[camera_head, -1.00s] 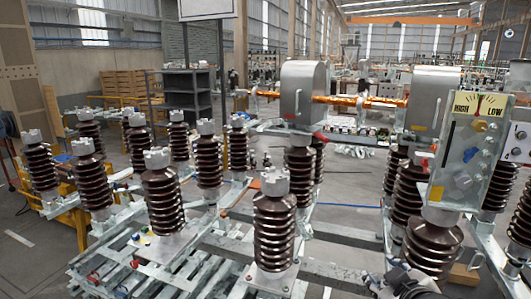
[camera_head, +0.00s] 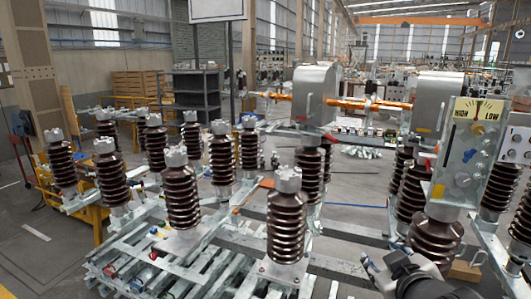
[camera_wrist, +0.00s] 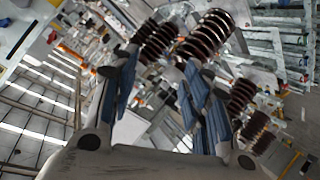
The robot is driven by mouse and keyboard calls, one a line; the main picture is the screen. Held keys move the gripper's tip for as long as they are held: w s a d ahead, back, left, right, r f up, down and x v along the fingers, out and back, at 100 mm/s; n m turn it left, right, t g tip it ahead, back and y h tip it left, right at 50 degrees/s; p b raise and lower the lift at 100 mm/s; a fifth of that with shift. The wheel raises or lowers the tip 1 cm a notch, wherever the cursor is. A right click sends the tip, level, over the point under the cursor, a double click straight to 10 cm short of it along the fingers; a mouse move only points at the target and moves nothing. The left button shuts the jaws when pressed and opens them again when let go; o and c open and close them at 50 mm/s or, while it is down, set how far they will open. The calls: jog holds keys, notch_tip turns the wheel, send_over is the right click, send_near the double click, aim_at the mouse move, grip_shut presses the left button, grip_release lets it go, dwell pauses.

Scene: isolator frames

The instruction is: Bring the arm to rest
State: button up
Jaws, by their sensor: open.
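My gripper (camera_wrist: 160,88) shows in the wrist view with its two blue-padded fingers spread apart and nothing between them. Brown ribbed insulators (camera_wrist: 205,35) show beyond the fingertips, tilted in this view; I cannot tell the exact gap to them. In the head view, part of my arm shows dark and grey at the bottom right, in front of the insulator (camera_head: 433,240) under the HIGH/LOW panel (camera_head: 470,150). I cannot tell from that view whether it touches anything.
Several ribbed insulators (camera_head: 183,200) stand on a grey metal frame (camera_head: 180,262) at the left and middle. Metal housings (camera_head: 315,95) with orange bars stand behind. A dark shelf (camera_head: 195,100) is at the back. Bare floor (camera_head: 35,235) shows at the far left.

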jog(key=s+a+f+m+g+y+b, duration=0.1)
jog(key=s+a+f+m+g+b, duration=0.1)
jog(key=s+f+b, duration=0.4)
jog(key=s+a+f+m+g+b, duration=0.2)
jog(key=s+a+f+g+b, duration=0.3)
jog(key=s+f, duration=0.7)
jog(key=shift+s+a+y+b, duration=0.4)
jog(key=shift+s+a+b, duration=0.4)
jog(key=shift+a+b, duration=0.15)
